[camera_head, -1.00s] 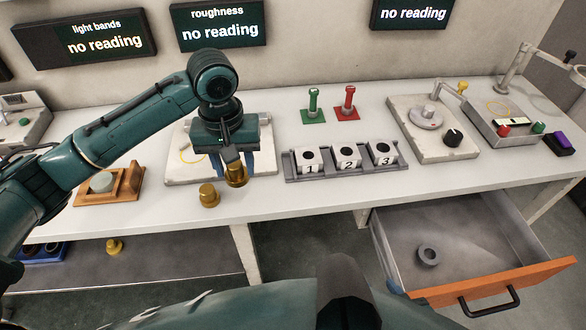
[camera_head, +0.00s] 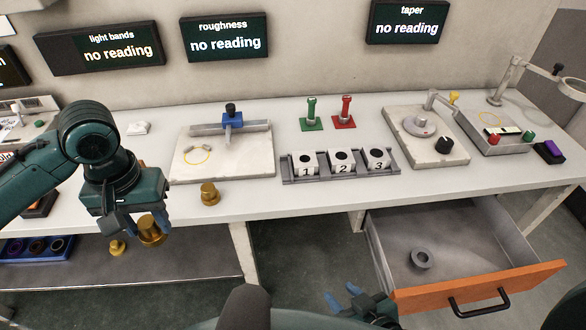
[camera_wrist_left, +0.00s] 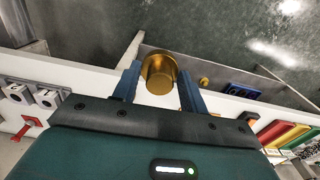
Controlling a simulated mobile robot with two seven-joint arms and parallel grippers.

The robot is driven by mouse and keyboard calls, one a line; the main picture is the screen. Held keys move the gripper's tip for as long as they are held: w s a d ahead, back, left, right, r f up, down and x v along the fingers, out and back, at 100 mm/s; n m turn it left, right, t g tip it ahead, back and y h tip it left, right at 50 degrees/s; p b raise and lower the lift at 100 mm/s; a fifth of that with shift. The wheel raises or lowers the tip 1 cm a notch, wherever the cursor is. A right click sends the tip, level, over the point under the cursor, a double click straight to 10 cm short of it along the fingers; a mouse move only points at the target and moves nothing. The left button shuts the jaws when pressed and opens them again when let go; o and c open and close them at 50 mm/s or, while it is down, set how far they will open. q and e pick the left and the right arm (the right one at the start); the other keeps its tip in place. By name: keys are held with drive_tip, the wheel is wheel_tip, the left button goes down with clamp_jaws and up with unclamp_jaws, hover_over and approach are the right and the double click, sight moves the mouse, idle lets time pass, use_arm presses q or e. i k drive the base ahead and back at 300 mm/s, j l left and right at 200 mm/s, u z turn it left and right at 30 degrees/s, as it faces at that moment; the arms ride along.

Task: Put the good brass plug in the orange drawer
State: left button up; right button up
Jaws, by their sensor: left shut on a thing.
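My left gripper (camera_head: 150,226) is shut on a brass plug (camera_head: 150,231), held in front of the bench's front edge. In the left wrist view, the plug (camera_wrist_left: 158,72) sits between the blue fingers (camera_wrist_left: 156,80). A second brass plug (camera_head: 209,194) stands on the bench near its front edge. A third brass piece (camera_head: 117,247) is on the lower shelf. The orange drawer (camera_head: 480,287) is pulled open at the right, with a grey ring (camera_head: 421,258) inside. My right gripper (camera_head: 344,298) is open and empty at the bottom. Which plug is good cannot be told.
On the bench (camera_head: 300,200) stand a marble plate with a blue-clamped gauge (camera_head: 232,120), a rack of numbered blocks (camera_head: 340,168), green (camera_head: 311,113) and red (camera_head: 346,113) handled gauges, and another plate (camera_head: 428,145). A blue tray (camera_head: 40,247) is on the lower shelf (camera_head: 200,270).

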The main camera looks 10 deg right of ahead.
sight(463, 253)
drive_tip(key=k+l+u, duration=0.1)
drive_tip(key=u, duration=0.35)
drive_tip(key=k+l+u, duration=0.1)
drive_tip(key=u, duration=0.35)
drive_tip(key=k+u, duration=0.15)
drive_tip(key=u, duration=0.25)
drive_tip(key=k+l+u, duration=0.1)
drive_tip(key=k+u, duration=0.6)
drive_tip(key=k+z, duration=0.2)
drive_tip(key=z, duration=0.15)
drive_tip(key=k+l+z, duration=0.1)
drive_tip(key=z, duration=0.3)
drive_tip(key=k+l+z, duration=0.15)
drive_tip(key=z, duration=0.2)
drive_tip(key=l+z, duration=0.1)
drive_tip(key=z, duration=0.35)
drive_tip(key=k+l+z, duration=0.1)
drive_tip(key=z, duration=0.35)
drive_tip(key=l+z, duration=0.2)
drive_tip(key=z, duration=0.25)
drive_tip(key=i+z, duration=0.15)
drive_tip(key=i, duration=0.75)
